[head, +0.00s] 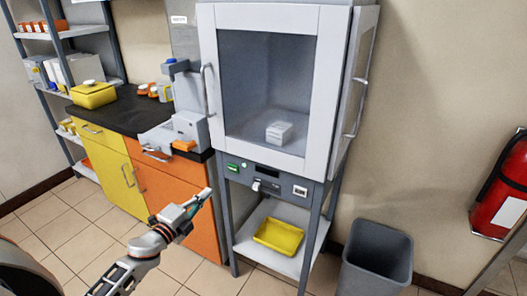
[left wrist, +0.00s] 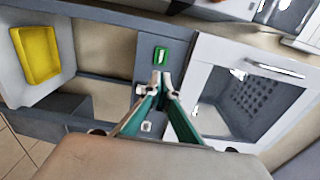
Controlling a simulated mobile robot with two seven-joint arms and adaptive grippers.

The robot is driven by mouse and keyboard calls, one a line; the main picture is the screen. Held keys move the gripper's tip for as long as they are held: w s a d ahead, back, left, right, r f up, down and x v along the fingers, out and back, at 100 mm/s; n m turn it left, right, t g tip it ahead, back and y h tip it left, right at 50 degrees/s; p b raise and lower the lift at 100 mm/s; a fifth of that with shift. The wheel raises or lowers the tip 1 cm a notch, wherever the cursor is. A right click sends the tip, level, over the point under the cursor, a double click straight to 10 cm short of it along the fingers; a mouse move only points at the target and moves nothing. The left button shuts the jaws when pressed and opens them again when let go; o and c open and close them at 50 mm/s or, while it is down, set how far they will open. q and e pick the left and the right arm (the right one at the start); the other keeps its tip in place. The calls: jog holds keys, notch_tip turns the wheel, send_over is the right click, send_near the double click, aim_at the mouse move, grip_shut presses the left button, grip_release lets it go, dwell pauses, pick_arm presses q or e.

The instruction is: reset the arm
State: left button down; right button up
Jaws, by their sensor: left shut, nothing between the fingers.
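My left gripper (head: 207,193) is shut and empty, held out in front of the orange cupboard and just left of the white glass-doored cabinet (head: 308,12). In the left wrist view its green-sided fingers (left wrist: 161,80) meet at the tips, just below the green switch in the picture. That view overlaps the cabinet's grey control panel (left wrist: 150,45). The green switch (head: 233,166) is on the panel's left in the head view; it also shows in the left wrist view (left wrist: 160,57). The cabinet door appears closed, with a small white device (head: 279,131) inside. My right gripper is out of view.
A yellow tray (head: 278,236) lies on the shelf under the cabinet. A grey bin (head: 377,262) stands right of it, and a red extinguisher (head: 501,188) hangs at far right. The dark counter (head: 125,113) at left holds a yellow box (head: 93,95).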

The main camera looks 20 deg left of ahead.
pick_arm(q)
jog(key=s+d+f+n+g+p, duration=0.1)
jog(key=s+d+f+n+g, duration=0.2)
jog(key=s+d+f+n, duration=0.4)
jog(key=s+d+f+n+g+h, duration=0.1)
jog(key=s+d+f+n+g, duration=0.3)
jog(key=s+d+f+n, duration=0.3)
jog(key=s+d+f, duration=0.5)
jog(key=s+d, duration=0.5)
jog(key=s, duration=0.2)
jog(key=shift+s+d+n+p, duration=0.15)
jog(key=shift+d+n+p, duration=0.2)
jog(key=shift+n, duration=0.05)
